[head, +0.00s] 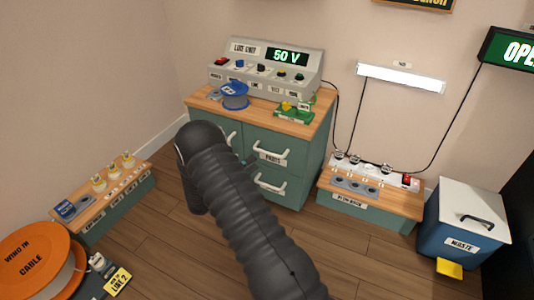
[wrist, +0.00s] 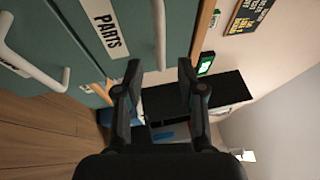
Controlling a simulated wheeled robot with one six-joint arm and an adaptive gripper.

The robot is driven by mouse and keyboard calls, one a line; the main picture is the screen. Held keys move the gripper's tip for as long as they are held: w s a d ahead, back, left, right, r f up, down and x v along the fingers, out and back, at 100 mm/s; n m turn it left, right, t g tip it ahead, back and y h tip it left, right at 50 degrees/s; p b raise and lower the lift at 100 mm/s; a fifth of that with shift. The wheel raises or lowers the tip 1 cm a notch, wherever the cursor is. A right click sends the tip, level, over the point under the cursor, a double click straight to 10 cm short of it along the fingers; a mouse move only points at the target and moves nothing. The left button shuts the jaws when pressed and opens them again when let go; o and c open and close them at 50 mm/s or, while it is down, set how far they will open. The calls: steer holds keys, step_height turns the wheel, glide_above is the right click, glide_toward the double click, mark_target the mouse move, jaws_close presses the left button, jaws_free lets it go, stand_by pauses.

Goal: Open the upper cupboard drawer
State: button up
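The green cupboard (head: 310,150) has a wooden top and two drawers on its right side. The upper drawer, with a PARTS label (head: 272,158), looks shut and has a white bar handle (head: 258,150). The wrist view is turned sideways; there the PARTS label (wrist: 104,26) lies left of the white upper handle (wrist: 159,30). My gripper (wrist: 160,68) is open, a finger on each side of the handle's near end in that picture. I cannot tell whether the handle is truly between the fingers or touched. In the head view my arm hides most of the gripper.
The lower drawer handle (head: 270,188) sits below and shows in the wrist view (wrist: 35,60). A control unit (head: 265,68), a blue spool (head: 235,97) and a green block (head: 294,111) stand on top. A low bench (head: 370,205) and waste bin (head: 465,220) stand right.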

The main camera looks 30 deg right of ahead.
mark_target(267, 153)
steer(key=x, duration=0.8)
jaws_close()
